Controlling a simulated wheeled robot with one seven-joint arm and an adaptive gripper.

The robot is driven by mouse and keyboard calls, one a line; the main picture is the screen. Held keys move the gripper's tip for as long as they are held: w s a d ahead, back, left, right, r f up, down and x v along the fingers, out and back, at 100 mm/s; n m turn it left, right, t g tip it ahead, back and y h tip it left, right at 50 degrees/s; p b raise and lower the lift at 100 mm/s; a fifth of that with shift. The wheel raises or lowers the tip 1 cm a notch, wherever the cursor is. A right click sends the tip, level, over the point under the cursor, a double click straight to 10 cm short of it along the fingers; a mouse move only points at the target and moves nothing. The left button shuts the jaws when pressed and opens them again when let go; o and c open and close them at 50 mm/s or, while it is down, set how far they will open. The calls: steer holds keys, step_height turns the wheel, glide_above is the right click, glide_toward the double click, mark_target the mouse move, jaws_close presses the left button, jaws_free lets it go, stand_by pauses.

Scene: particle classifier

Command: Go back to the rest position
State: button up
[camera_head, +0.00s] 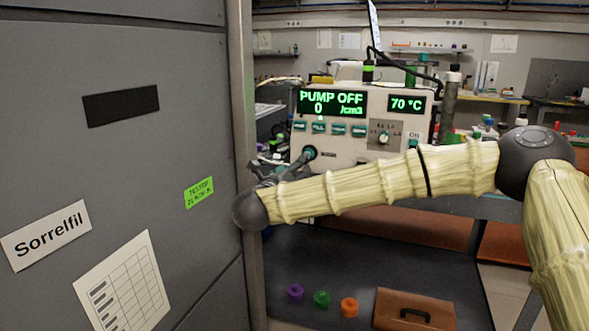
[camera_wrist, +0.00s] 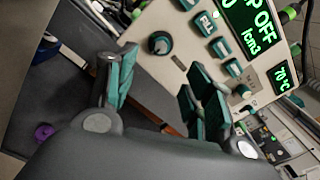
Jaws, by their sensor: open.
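My gripper (camera_wrist: 160,95) is open in the wrist view, with nothing between its teal-padded fingers. It is close in front of the classifier (camera_wrist: 180,75), whose front panel fills the upper part of that view. In the head view the classifier (camera_head: 360,158) stands upright behind my arm. Its screens read "PUMP OFF 0 /cm3" and "70 °C". A round dark knob (camera_head: 310,152) is at the panel's lower left and also shows in the wrist view (camera_wrist: 160,43). In the head view my gripper is mostly hidden behind my wrist; my arm stretches across from the right.
A grey cabinet wall (camera_head: 110,140) stands close on the left, beside my wrist. Purple (camera_head: 295,292), green (camera_head: 321,299) and orange (camera_head: 349,307) caps and a brown case (camera_head: 440,317) lie on a dark surface (camera_head: 280,270) below. Cluttered benches stand behind.

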steer(key=s+f+n+g+y, duration=0.1)
steer(key=s+f+n+y, duration=0.3)
steer(key=f, duration=0.6)
steer(key=s+f+n+g+y, duration=0.1)
steer(key=s+f+n, duration=0.1)
steer(key=f+n, duration=0.65)
steer(key=s+f+n+g+y, duration=0.15)
steer(key=s+f, duration=0.25)
steer(key=f, duration=0.9)
steer(key=s+d+f+n+g+y, duration=0.1)
steer(key=s+d+f+n+g, duration=0.35)
steer(key=s+f, duration=0.6)
steer(key=s+d+f+n+g, duration=0.2)
steer(key=s+d+f+n, duration=0.45)
steer(key=s+f, duration=0.45)
steer(key=s+d+f+n+g+h, duration=0.1)
steer(key=s+d+f+n+g, duration=0.25)
steer(key=s+d, duration=0.7)
steer(key=s+d+f+n+g+h, duration=0.3)
steer(key=s+d, duration=0.5)
steer(key=s, duration=0.6)
step_height(320, 180, up, 26)
steer(key=n+y+p, duration=0.1)
steer(key=p, duration=2.6)
steer(key=shift+w+r+g, duration=0.25)
steer(key=shift+w+g, duration=0.2)
steer(key=shift+a+y, duration=0.1)
steer(key=shift+y, duration=0.15)
